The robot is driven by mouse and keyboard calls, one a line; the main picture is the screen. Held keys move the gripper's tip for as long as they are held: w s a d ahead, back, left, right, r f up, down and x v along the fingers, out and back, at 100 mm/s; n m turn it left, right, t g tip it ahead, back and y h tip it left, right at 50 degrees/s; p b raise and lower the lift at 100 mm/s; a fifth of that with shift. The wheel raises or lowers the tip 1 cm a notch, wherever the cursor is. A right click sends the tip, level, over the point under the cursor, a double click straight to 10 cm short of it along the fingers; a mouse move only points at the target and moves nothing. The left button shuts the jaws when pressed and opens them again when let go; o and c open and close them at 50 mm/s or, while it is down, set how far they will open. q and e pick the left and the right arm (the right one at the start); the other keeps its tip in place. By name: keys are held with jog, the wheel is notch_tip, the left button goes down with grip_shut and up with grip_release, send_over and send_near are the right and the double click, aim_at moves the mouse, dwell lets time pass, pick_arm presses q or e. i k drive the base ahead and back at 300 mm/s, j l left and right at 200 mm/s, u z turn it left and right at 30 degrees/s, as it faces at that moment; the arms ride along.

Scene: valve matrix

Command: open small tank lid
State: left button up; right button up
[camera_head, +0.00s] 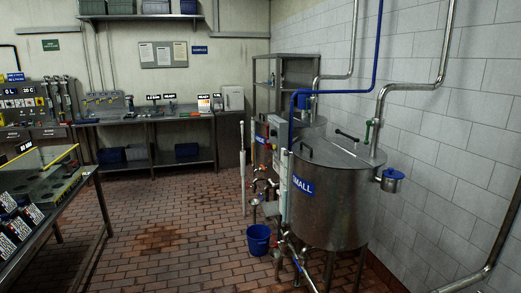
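The small tank (335,209) is a steel cylinder on legs at the right of the head view, with a blue "SMALL" label (303,185) on its side. Its lid (335,157) lies flat on top and looks shut. A dark curved handle (304,148) is at the lid's left edge. A dark bar (347,135) stands above the lid's back part. Neither of my grippers shows in this view.
A larger tank with a red-marked panel stands behind. Pipes run up the tiled wall (440,120). A blue bucket (258,239) stands on the floor left of the small tank. A table (60,215) is at the left. The brick floor (170,225) between is clear.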

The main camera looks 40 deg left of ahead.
aim_at(317, 151)
jog(key=u, duration=0.85)
jog(key=z, duration=0.6)
jog(key=i+j+z, duration=0.3)
jog(key=j+z, duration=0.35)
jog(key=i+j+z, duration=0.15)
jog(key=j+z, duration=0.15)
jog(key=j, duration=0.2)
